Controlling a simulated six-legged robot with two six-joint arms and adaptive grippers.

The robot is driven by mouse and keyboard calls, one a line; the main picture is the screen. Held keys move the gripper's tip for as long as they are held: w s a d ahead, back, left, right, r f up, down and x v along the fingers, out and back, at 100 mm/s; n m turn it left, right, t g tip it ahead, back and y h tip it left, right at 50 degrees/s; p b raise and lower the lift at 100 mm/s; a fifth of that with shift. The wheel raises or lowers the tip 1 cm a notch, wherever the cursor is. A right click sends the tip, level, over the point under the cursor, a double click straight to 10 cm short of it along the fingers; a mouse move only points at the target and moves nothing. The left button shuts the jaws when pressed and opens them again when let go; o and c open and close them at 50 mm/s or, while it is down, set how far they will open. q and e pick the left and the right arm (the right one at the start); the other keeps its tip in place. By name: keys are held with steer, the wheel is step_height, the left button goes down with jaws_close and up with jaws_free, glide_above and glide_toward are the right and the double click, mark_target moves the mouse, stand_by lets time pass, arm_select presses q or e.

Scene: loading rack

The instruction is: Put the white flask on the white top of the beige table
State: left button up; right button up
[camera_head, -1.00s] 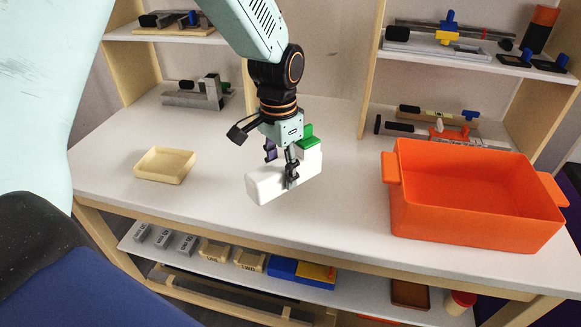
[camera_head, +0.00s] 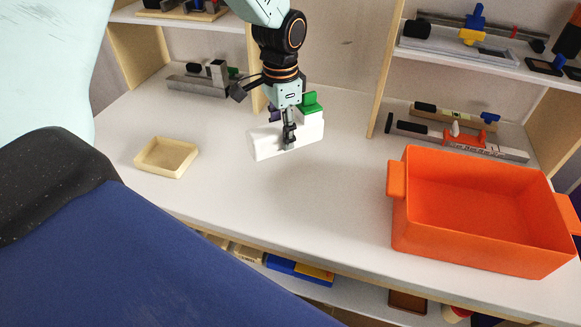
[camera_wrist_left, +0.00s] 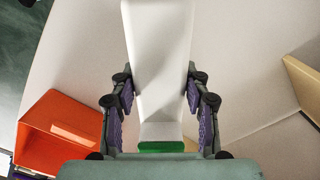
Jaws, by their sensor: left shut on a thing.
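The white flask (camera_head: 264,143) with a green cap (camera_head: 311,103) lies on its side over the back middle of the white table top (camera_head: 330,190). My left gripper (camera_head: 289,142) is shut on the flask's body from above. I cannot tell whether the flask touches the white top or hangs just over it. In the left wrist view the flask (camera_wrist_left: 158,55) runs between the two fingers, with its green cap (camera_wrist_left: 161,147) close to the palm. My right gripper is not in view.
An orange bin (camera_head: 485,215) stands on the right of the top, and a shallow beige tray (camera_head: 166,157) on the left. Tools (camera_head: 205,80) lie at the back left and more (camera_head: 455,133) at the back right. Free surface lies in front of the flask.

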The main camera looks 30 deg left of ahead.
arm_select(q)
steer(key=f, duration=0.5)
steer(key=shift+w+d+f, duration=0.1)
steer(key=shift+w+d, duration=0.15)
steer(key=shift+d, duration=0.15)
steer(key=shift+s+a+f, duration=0.2)
steer(key=shift+a+f, duration=0.1)
steer(key=shift+f, duration=0.3)
step_height(320, 180, down, 3)
steer(key=shift+w+a+f, duration=0.1)
steer(key=shift+a+f, duration=0.05)
steer(key=shift+w+d+f, duration=0.1)
steer(key=shift+d+f, duration=0.1)
steer(key=shift+d, duration=0.1)
steer(key=shift+a+f, duration=0.1)
steer(key=shift+a, duration=0.15)
steer(key=o, duration=1)
steer(key=shift+s+a, duration=0.1)
steer(key=shift+s, duration=0.1)
steer(key=shift+c, duration=0.2)
steer(key=o, duration=0.4)
steer(key=shift+w+d, duration=0.2)
steer(key=shift+d, duration=0.1)
steer(key=shift+c, duration=0.2)
